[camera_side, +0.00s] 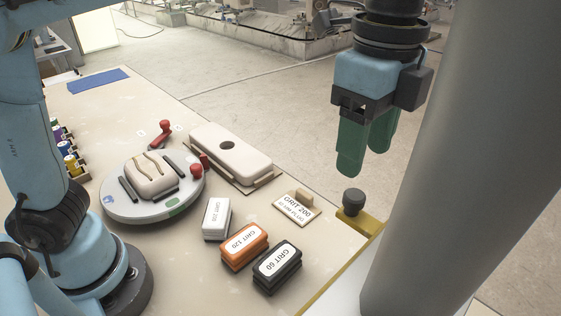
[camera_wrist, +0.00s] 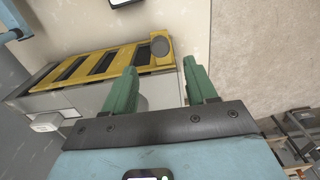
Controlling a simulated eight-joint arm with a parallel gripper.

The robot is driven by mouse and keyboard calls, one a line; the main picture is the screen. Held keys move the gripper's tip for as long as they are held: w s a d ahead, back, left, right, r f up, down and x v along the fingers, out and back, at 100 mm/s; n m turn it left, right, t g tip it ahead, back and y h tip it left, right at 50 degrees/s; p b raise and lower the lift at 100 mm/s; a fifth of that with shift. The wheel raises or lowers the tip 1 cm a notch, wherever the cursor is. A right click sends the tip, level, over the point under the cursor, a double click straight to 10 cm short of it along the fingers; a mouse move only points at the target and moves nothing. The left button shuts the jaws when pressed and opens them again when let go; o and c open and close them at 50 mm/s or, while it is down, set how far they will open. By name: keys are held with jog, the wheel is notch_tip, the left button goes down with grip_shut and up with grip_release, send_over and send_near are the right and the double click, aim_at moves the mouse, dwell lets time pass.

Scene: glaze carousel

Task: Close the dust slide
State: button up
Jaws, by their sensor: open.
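The dust slide is a yellow plate at the table's right edge in the side view (camera_side: 373,222), with a dark round knob (camera_side: 353,201) standing on it. In the wrist view the slide (camera_wrist: 140,57) is a yellow slotted strip with several dark slots along it, and the grey knob (camera_wrist: 160,45) is at its right end. My green-fingered gripper (camera_side: 366,160) is open and empty, above the knob and apart from it. In the wrist view the knob shows beyond and between the two fingertips (camera_wrist: 160,66).
A round turntable (camera_side: 118,208) holds a pale piece between dark bars. Near it are a beige box (camera_side: 228,150), red-knobbed levers, grit blocks in white (camera_side: 216,219), orange (camera_side: 244,246) and black (camera_side: 277,268), and a GRIT 200 plate (camera_side: 294,210). A thick grey column (camera_side: 445,150) stands right of my gripper.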

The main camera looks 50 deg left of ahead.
aim_at(355, 194)
notch_tip(355, 194, down, 9)
jog(key=shift+r, duration=0.2)
dwell(0.4)
grip_shut()
